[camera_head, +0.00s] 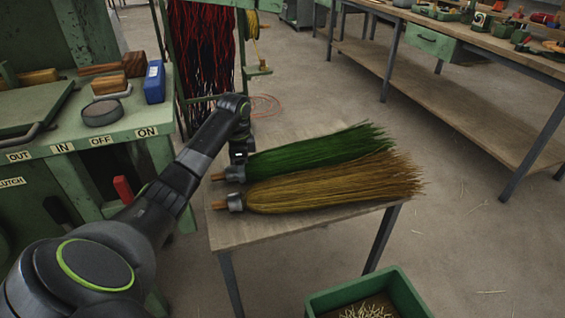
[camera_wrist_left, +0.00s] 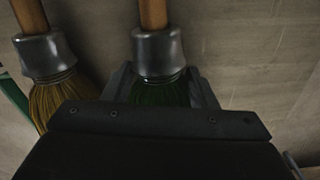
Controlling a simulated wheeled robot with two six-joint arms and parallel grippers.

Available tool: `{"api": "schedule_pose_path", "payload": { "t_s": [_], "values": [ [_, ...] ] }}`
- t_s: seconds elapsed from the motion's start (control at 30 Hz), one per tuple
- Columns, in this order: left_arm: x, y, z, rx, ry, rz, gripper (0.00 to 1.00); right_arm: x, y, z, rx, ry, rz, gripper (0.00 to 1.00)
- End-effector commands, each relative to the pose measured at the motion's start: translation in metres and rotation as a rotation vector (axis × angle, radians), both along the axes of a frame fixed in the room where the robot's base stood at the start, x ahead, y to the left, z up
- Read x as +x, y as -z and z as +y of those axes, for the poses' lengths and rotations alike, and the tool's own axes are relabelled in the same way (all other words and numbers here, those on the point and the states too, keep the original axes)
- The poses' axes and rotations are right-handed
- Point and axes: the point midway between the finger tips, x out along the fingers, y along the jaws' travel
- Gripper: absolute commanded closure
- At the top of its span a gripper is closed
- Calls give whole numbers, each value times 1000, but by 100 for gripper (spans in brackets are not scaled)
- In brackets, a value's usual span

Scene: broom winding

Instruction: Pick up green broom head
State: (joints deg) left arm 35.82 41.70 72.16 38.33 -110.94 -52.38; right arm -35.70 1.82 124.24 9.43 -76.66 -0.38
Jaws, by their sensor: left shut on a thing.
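The green broom head (camera_head: 315,152) lies on a small wooden table (camera_head: 300,222), its bristles pointing right and its metal collar and short wooden stub at the left. My left gripper (camera_head: 238,162) is down at its collar end and shut on it. In the left wrist view the green broom head's grey collar (camera_wrist_left: 158,52) and wooden stub stick out past my left gripper (camera_wrist_left: 160,88), with dark green bristles between the fingers. A straw-coloured broom head (camera_head: 335,184) lies beside it, nearer the front; its collar also shows in the left wrist view (camera_wrist_left: 42,55). My right gripper is not in view.
A green machine bench (camera_head: 130,122) with labels, a blue box (camera_head: 154,82) and wooden blocks stands at the left. A rack of red and dark fibres (camera_head: 200,50) is behind. A green crate (camera_head: 370,295) sits at the front. A long workbench (camera_head: 480,40) runs along the right; the floor between is mostly clear.

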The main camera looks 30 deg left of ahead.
Motion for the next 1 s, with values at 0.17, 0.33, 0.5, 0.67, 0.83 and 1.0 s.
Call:
{"api": "schedule_pose_path", "payload": {
  "t_s": [0.17, 0.33, 0.5, 0.67, 0.83, 1.0],
  "values": [
    [0, 0, 0, -1, 1, -1, 85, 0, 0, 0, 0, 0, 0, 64],
    [1, -1, 0, 0, 2, -3, 85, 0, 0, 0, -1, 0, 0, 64],
    [1, -2, 0, 0, 2, -3, 85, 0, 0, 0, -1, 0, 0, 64],
    [1, -12, 0, 0, 2, -4, 85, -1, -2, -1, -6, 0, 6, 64],
    [1, -38, 0, 2, 2, -5, 85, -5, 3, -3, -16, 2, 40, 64],
    [1, -61, 0, -1, 2, -2, 85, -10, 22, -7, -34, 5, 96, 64]
  ]
}}
